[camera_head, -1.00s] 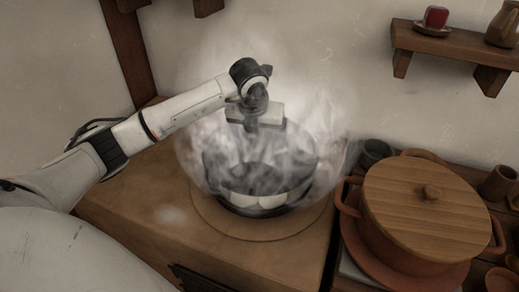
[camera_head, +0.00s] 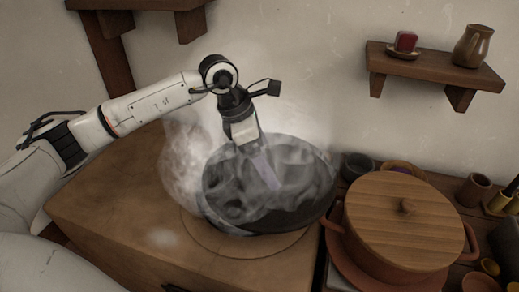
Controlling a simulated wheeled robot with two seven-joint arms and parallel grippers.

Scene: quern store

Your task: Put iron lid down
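A large dark round iron piece (camera_head: 290,215) sits tilted over the round ring on the wooden counter top, in the middle of the head view. Steam veils it, so I cannot tell whether it is the iron lid alone or a lid over a pan. My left gripper (camera_head: 264,178) comes in from the left and points down at the middle of this dark piece. Its fingertips are blurred by the steam, so their grip does not show. My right gripper is not in view.
A lidded clay pot (camera_head: 395,235) with a wooden lid (camera_head: 410,218) stands close on the right. Small cups and bowls (camera_head: 473,188) sit beyond it. A wall shelf (camera_head: 430,66) holds a jug (camera_head: 472,46). The counter's left part (camera_head: 110,215) is clear.

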